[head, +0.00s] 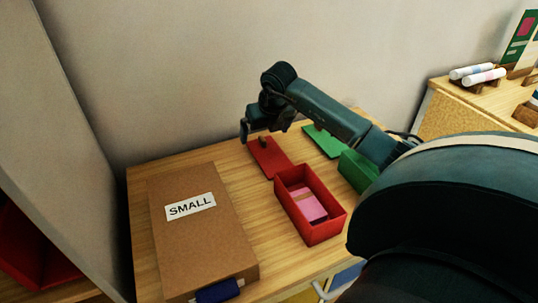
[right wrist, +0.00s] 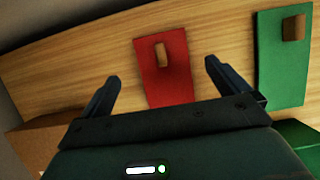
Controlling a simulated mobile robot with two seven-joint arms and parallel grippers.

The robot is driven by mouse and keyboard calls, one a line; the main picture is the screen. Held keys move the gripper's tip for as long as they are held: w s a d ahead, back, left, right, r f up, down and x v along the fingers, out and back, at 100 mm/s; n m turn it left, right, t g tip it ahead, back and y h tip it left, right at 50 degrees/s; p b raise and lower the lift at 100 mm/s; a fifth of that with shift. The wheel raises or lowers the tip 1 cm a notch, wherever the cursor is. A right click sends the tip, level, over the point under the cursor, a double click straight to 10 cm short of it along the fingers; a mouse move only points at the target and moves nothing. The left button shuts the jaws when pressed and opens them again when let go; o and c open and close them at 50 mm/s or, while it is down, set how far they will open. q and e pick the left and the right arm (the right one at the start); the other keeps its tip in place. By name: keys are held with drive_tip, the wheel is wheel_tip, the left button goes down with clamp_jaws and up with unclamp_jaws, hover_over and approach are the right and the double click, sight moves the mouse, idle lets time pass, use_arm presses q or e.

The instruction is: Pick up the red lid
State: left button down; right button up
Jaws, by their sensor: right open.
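The red lid (head: 270,161) lies flat on the wooden table, behind the open red box (head: 322,226). It also shows in the right wrist view (right wrist: 169,85), with a small wooden handle (right wrist: 161,55) standing on it. My right gripper (head: 254,135) is above the lid's far end in the head view, partly covering it. In the right wrist view, the right gripper (right wrist: 160,75) is open and empty, its two fingers apart on either side of the lid's picture. The fingers appear apart from the handle. My left gripper is not in view.
A brown box marked SMALL (head: 190,245) lies left on the table (head: 143,213). A green lid (head: 325,140) and green box (head: 357,170) are right of the red lid. Pink items lie in the red box. A wall stands close behind.

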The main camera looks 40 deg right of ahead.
sight(265, 142)
drive_tip(key=x, duration=0.3)
drive_tip(key=p+x, duration=0.1)
drive_tip(key=x, duration=0.1)
drive_tip(key=shift+s+f, duration=0.1)
drive_tip(key=shift+s, duration=0.3)
drive_tip(key=shift+w+f, duration=0.15)
drive_tip(key=shift+f, duration=0.1)
drive_tip(key=shift+c, duration=0.3)
drive_tip(key=c, duration=1)
drive_tip(key=shift+r, duration=0.1)
